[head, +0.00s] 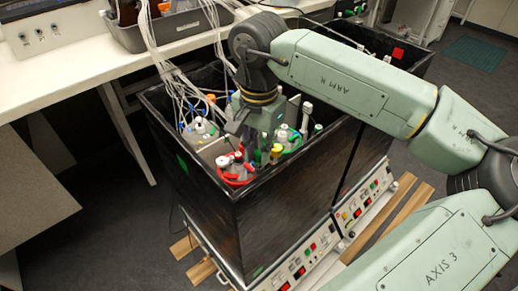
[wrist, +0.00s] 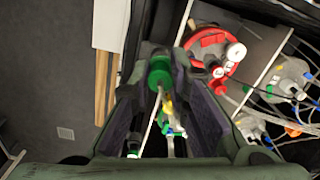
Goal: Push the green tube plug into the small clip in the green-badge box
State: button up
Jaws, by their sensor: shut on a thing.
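The green tube plug (wrist: 160,70) is between the fingertips of my gripper (wrist: 164,62) in the wrist view, with a pale tube running from it. In the head view my gripper (head: 245,122) reaches down into the black green-badge box (head: 286,208), whose green badge (head: 182,162) is on the near left wall. The gripper is shut on the plug. In the head view I cannot tell the held plug from other green caps. I cannot make out the small clip in either view.
A red-ringed vessel (head: 236,176) stands in the box's near corner and shows right of the plug in the wrist view (wrist: 212,50). Other capped vessels and white tubes (head: 165,50) crowd the box. A red-badge box (head: 398,54) stands behind. A grey tray (head: 130,36) is on the bench.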

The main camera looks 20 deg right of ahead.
aim_at(259, 152)
jog(key=shift+f+b, duration=0.9)
jog(key=shift+b, duration=0.25)
dwell(1.1)
jog(key=o, duration=0.9)
jog(key=shift+c, duration=0.2)
notch_tip(259, 152, up, 12)
dwell(0.4)
